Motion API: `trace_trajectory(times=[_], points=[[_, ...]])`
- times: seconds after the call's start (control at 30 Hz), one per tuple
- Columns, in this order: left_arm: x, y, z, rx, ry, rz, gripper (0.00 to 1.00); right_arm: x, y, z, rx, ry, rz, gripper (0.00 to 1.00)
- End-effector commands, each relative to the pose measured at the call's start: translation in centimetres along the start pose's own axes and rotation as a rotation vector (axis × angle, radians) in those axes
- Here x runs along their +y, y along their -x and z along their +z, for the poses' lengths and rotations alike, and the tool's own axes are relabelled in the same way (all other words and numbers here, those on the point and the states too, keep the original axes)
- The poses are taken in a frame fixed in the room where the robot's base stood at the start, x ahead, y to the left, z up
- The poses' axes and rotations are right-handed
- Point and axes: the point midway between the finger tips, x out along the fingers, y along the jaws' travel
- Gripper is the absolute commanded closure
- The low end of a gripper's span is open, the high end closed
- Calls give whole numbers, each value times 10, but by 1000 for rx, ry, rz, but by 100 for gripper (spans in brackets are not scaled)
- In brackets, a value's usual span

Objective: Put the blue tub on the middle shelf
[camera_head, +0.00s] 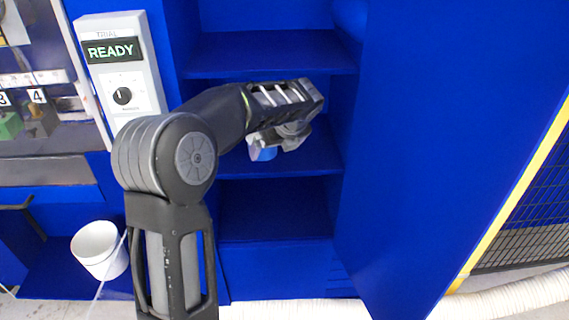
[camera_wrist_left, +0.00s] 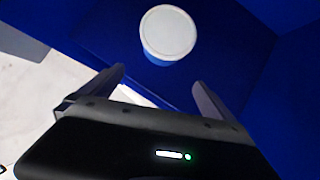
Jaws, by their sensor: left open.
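The blue tub (camera_head: 263,153), with a white lid (camera_wrist_left: 168,32), stands in the open blue cabinet, on what looks like the middle shelf (camera_head: 320,163). In the head view my arm and gripper hide most of it. My left gripper (camera_head: 279,143) reaches into the cabinet just above and beside the tub. In the left wrist view the gripper (camera_wrist_left: 158,78) is open and empty. The tub sits beyond the fingertips there, apart from both, with its lid facing the camera. My right gripper is in neither view.
An upper shelf (camera_head: 270,52) lies above my wrist, and a lower compartment (camera_head: 275,210) is empty. The cabinet's open blue door (camera_head: 430,150) stands to the right. A white control box (camera_head: 122,80) reading READY and a white bucket (camera_head: 98,248) are at left.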

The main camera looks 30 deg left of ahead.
Motion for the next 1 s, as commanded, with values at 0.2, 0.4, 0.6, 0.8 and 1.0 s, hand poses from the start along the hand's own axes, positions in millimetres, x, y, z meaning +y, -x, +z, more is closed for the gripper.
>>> trace_trajectory(times=[0.2, 0.4, 0.6, 0.8, 1.0], points=[[0, 21, -34, 0, 0, -1, 0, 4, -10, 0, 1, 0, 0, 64], [0, 29, -45, 0, 1, 0, 0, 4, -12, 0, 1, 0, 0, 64], [0, 29, -45, 0, 1, 1, 0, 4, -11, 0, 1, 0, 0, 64], [0, 29, -45, 0, 1, 1, 0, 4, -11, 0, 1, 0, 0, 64], [0, 29, -45, 0, 1, 1, 0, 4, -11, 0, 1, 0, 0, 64]])
